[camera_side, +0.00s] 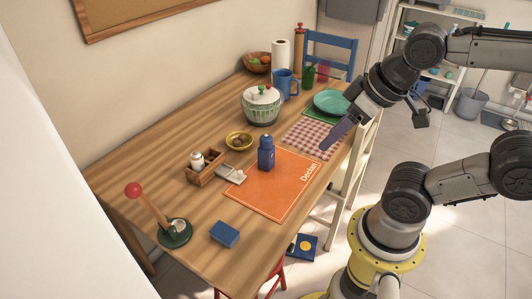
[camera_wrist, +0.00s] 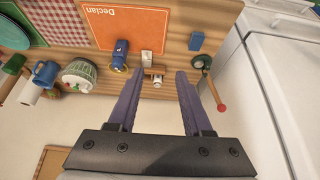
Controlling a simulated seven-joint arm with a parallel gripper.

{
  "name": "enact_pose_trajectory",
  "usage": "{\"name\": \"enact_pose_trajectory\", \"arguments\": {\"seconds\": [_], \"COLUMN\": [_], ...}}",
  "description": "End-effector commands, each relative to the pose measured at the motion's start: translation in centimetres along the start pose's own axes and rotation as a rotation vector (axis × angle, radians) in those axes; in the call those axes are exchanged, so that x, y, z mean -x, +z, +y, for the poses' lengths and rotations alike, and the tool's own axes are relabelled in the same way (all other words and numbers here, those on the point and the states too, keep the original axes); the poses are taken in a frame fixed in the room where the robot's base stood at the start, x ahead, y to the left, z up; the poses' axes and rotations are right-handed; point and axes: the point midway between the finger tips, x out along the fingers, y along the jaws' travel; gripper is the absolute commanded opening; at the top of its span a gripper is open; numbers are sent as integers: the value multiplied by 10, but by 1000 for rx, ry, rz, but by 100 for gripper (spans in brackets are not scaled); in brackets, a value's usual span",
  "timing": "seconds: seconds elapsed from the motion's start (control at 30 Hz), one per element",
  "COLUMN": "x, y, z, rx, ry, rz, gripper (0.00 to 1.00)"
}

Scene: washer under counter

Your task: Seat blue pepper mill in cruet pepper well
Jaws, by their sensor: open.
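The blue pepper mill (camera_side: 266,154) stands upright on the orange placemat (camera_side: 270,190), near the placemat's back edge. In the wrist view the mill (camera_wrist: 120,53) is left of my fingers. The wooden cruet (camera_side: 207,177) stands on the bare table left of the mill. A white shaker (camera_side: 197,161) sits in its left part; the other part looks empty. In the wrist view the cruet (camera_wrist: 155,71) shows between my fingertips. My gripper (camera_side: 333,142) is open and empty, above the table's right side, well apart from mill and cruet. In the wrist view its fingers (camera_wrist: 159,72) are spread.
White cutlery or a napkin (camera_side: 232,175) lies between cruet and placemat. A yellow bowl (camera_side: 239,140) and a lidded spinner bowl (camera_side: 261,104) stand behind the mill. A tall red-knobbed stand (camera_side: 174,231) and a blue block (camera_side: 224,234) are at the front left.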

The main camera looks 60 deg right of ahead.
Motion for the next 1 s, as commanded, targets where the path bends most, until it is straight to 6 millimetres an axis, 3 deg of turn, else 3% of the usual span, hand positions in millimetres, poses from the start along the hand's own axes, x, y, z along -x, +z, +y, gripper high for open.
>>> {"name": "enact_pose_trajectory", "arguments": {"seconds": [0.07, 0.2, 0.3, 0.7, 0.83, 1.0], "x": [0, 0, 0, 1, 10, 1], "y": [0, 0, 0, 0, -20, -54], "z": [0, 0, 0, 4, 25, 50], "rx": [0, 0, 0, 80, 285, 560], "ry": [0, 0, 0, 16, 111, 214], "rz": [0, 0, 0, -5, -21, -149], "gripper": [52, 77, 90, 90, 90, 90]}}
